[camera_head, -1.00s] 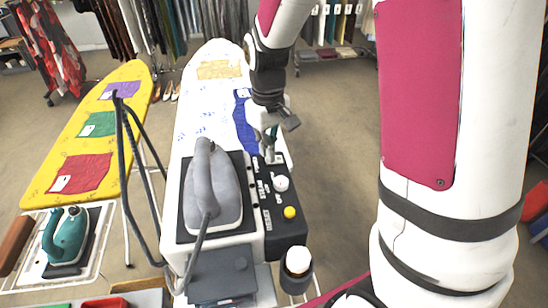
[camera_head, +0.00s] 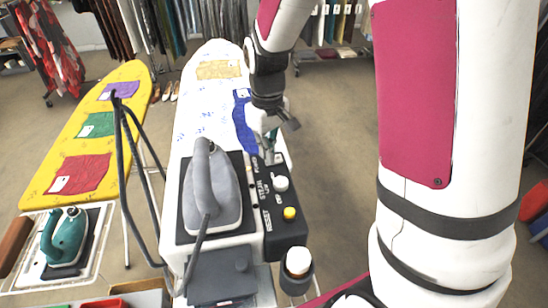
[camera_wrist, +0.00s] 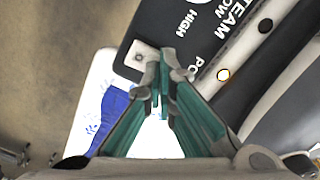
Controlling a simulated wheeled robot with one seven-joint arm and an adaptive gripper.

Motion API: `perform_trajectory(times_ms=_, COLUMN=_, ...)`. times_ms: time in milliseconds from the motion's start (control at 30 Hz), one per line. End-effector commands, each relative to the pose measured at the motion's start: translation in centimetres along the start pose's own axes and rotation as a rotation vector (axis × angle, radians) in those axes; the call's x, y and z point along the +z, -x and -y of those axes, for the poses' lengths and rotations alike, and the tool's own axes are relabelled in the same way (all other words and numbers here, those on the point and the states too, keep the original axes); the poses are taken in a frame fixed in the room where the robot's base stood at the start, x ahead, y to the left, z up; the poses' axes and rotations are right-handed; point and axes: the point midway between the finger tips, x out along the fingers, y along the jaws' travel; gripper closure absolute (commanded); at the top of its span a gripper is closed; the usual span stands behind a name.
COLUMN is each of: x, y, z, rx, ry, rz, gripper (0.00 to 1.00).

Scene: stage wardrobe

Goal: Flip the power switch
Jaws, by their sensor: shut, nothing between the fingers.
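The black control panel (camera_head: 283,225) runs along the right side of the steam iron station. It carries a white knob, a yellow button and white lettering. In the wrist view the panel (camera_wrist: 205,15) shows "STEAM", "LOW", "HIGH" and a partly hidden label starting "PO". A small square metal plate with a dark round spot (camera_wrist: 139,57) sits at the panel's end, just left of my fingertips; it looks like the switch, but its position cannot be told. My gripper (camera_wrist: 160,72) is shut and empty, right over that end of the panel. In the head view my gripper (camera_head: 268,155) hides this part.
A grey iron (camera_head: 210,190) rests on the station left of the panel, with its hose rising beside it. A white ironing board (camera_head: 205,105) with a blue cloth (camera_head: 243,125) extends behind. A white-capped bottle (camera_head: 298,262) stands at the front right. Open floor lies to the right.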

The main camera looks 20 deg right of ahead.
Motion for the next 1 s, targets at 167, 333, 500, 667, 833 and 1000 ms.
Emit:
perform_trajectory(times_ms=167, x=0.1, y=1.6, z=0.0, rx=0.001, ry=0.000, rz=-0.002, gripper=1.00)
perform_trajectory(times_ms=333, x=0.1, y=2.8, z=0.0, rx=0.001, ry=0.000, rz=-0.003, gripper=1.00)
perform_trajectory(times_ms=500, x=0.1, y=4.0, z=0.0, rx=0.001, ry=0.000, rz=-0.002, gripper=1.00)
perform_trajectory(times_ms=667, x=0.1, y=5.1, z=0.0, rx=0.001, ry=0.000, rz=-0.002, gripper=1.00)
perform_trajectory(times_ms=833, x=0.1, y=6.3, z=0.0, rx=0.001, ry=0.000, rz=-0.002, gripper=1.00)
perform_trajectory(times_ms=1000, x=0.1, y=6.7, z=0.0, rx=0.000, ry=0.000, rz=-0.001, gripper=1.00)
